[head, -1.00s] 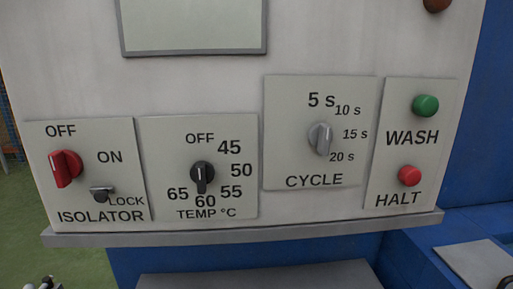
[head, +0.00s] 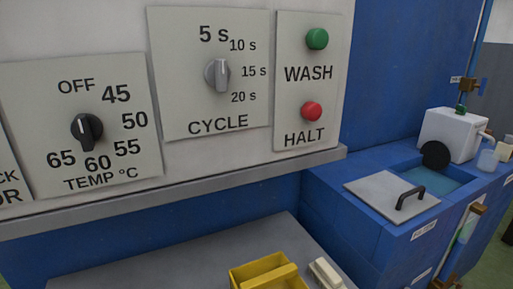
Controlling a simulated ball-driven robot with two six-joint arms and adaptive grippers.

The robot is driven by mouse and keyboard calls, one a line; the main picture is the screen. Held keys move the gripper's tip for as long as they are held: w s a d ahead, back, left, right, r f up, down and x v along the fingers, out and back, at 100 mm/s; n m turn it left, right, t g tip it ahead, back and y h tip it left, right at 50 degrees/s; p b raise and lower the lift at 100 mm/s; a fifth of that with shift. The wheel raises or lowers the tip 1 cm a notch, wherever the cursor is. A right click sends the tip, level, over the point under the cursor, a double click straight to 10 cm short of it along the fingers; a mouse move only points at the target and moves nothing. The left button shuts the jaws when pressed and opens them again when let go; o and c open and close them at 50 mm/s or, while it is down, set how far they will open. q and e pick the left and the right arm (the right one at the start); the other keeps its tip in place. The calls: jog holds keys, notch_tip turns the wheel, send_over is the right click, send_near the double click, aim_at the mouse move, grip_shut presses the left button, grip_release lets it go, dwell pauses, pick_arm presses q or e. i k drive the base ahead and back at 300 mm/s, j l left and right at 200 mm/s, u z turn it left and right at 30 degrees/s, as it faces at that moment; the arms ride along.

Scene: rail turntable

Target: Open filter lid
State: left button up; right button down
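A flat grey lid (head: 378,196) with a black bar handle (head: 410,197) lies flat on top of the blue tank at the right. I take it for the filter lid; the small white label (head: 423,230) on the tank front below it is too small to read surely. Beside the lid, an open basin of greenish water (head: 447,178) shows. Neither of my grippers can be made out in the head view now.
The control panel with its dials, green WASH button (head: 317,39) and red HALT button (head: 312,112) fills the left. A yellow container (head: 262,271) sits on the grey shelf (head: 190,262) below. A white box (head: 452,132) with a black disc stands behind the basin.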

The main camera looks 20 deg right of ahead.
aim_at(399, 200)
jog(key=z, duration=1.6)
